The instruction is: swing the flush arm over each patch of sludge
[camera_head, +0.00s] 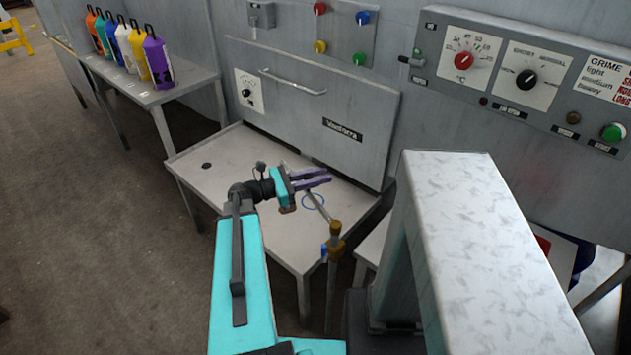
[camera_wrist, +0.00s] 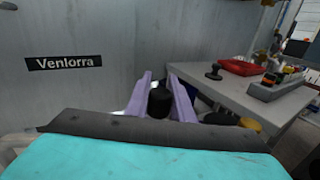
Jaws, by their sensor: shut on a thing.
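The flush arm (camera_head: 319,205) is a thin grey tube on a brass swivel joint (camera_head: 335,231) at the tray's front right corner. It slants up and left from the joint over the pale tray (camera_head: 225,183). My gripper (camera_head: 318,177), with purple fingers, is shut on the flush arm near its free end. In the wrist view a black knob-like end (camera_wrist: 159,101) sits between the fingers (camera_wrist: 166,92). I cannot make out a sludge patch; my arm hides part of the tray.
A dark round spot (camera_head: 207,165) is at the tray's left. A grey panel with a handle (camera_head: 293,84) stands behind. Colourful bottles (camera_head: 158,58) line a left side table. A control panel (camera_head: 522,77) is at right. The wrist view shows a bench with a red tray (camera_wrist: 241,67).

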